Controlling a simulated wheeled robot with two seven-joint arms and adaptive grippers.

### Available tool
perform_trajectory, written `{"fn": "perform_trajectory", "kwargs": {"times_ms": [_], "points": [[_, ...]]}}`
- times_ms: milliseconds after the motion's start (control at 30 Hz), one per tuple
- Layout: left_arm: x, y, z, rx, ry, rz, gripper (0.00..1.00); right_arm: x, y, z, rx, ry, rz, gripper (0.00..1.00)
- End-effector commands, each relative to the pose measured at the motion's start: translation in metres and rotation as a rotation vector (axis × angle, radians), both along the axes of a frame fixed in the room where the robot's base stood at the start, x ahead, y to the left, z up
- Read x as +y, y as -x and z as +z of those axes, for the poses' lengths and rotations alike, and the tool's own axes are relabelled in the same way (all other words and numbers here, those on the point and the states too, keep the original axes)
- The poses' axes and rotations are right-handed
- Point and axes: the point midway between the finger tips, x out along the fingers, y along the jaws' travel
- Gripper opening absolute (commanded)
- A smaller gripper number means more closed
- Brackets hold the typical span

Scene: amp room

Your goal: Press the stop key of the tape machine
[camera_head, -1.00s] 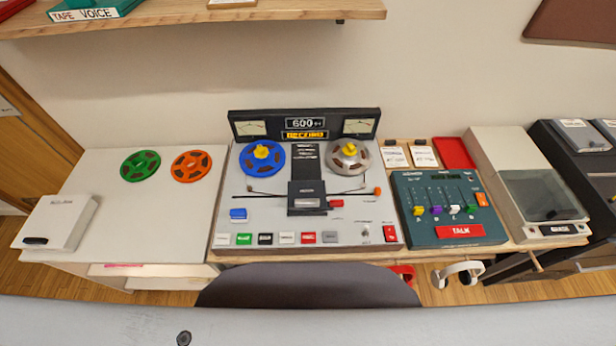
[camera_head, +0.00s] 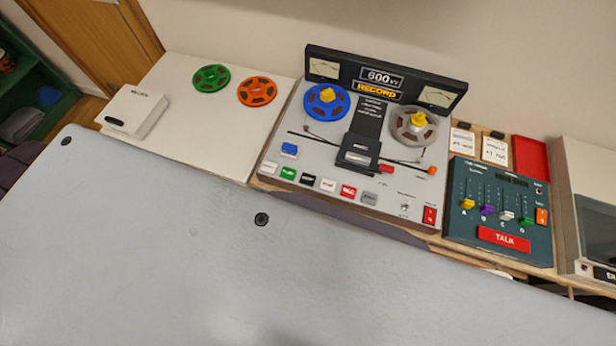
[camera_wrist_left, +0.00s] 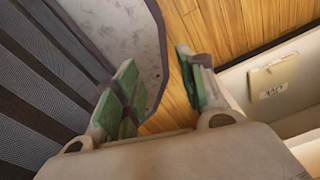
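The tape machine (camera_head: 270,168) stands on the bench at the upper middle of the head view, tilted in the picture. It carries a blue reel (camera_head: 327,101) on the left and a grey reel (camera_head: 413,126) on the right. Along its front edge runs a row of keys: white, green, black (camera_head: 308,179), white, red (camera_head: 348,191) and grey. The key labels are too small to read. My left gripper (camera_wrist_left: 158,92) shows in the left wrist view with its green-padded fingers apart and nothing between them. It is away from the keys. My right gripper is in neither view.
A large grey surface (camera_head: 200,270) fills the foreground before the bench. A teal mixer (camera_head: 500,215) with a TALK key stands right of the machine. Green (camera_head: 211,78) and orange (camera_head: 257,91) reels and a white box (camera_head: 133,111) lie on the left bench.

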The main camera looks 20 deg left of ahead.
Motion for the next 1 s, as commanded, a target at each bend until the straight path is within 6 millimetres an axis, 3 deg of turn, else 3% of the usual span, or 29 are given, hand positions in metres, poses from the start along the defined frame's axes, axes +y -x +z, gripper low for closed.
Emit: {"fn": "perform_trajectory", "kwargs": {"times_ms": [167, 467, 1000], "points": [[0.0000, 0.0004, 0.0000, 0.001, 0.000, 0.000, 0.37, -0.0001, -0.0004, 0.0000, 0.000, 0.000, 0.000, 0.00], [0.0000, 0.0007, -0.0001, 0.001, 0.000, 0.000, 0.00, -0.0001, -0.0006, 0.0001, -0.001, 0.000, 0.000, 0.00], [-0.0001, 0.0011, -0.0001, 0.001, 0.000, 0.000, 0.00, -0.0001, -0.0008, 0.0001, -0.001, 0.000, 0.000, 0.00]]}}
